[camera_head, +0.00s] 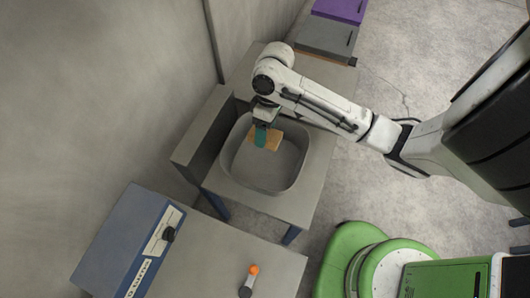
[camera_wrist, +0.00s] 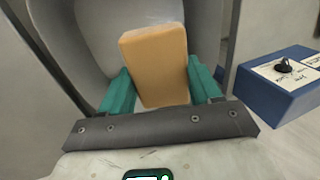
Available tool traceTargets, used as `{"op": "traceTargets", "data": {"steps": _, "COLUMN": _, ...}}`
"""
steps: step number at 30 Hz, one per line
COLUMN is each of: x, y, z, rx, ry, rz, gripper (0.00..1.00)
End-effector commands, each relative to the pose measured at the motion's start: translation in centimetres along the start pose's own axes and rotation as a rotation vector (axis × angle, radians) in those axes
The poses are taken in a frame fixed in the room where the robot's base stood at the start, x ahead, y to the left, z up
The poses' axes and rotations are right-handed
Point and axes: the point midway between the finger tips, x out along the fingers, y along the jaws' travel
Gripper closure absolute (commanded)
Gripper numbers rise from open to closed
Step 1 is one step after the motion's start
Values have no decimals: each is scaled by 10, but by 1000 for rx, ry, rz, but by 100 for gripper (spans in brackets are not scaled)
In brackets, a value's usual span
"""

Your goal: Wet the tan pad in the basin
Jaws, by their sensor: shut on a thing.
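The tan pad (camera_head: 272,138) is held in my gripper (camera_head: 260,134) over the grey basin (camera_head: 238,177), toward its upper left part. In the wrist view the tan pad (camera_wrist: 156,65) stands between the two green fingers of my gripper (camera_wrist: 160,92), which are shut on it from both sides. The basin (camera_wrist: 88,40) shows behind the pad in that view. I cannot tell whether the pad touches the basin floor or whether there is water in it.
A blue box (camera_head: 128,245) with a black knob stands on a grey table (camera_head: 205,262) at the lower left; the box also shows in the wrist view (camera_wrist: 275,90). An orange-tipped tool (camera_head: 249,280) lies on that table. Grey and purple boxes (camera_head: 328,38) stand at the top.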

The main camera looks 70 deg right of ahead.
Motion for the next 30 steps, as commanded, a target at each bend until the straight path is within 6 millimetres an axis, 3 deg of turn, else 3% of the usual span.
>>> {"op": "traceTargets", "data": {"steps": 7, "x": -5, "y": -2, "z": 0, "rx": 0, "ry": 0, "rz": 0, "gripper": 62}}
{"op": "traceTargets", "data": {"steps": 19, "x": -38, "y": -12, "z": 0, "rx": -2, "ry": 1, "rz": 0, "gripper": 62}}
{"op": "traceTargets", "data": {"steps": 30, "x": -38, "y": -12, "z": 0, "rx": -1, "ry": 0, "rz": 0, "gripper": 62}}
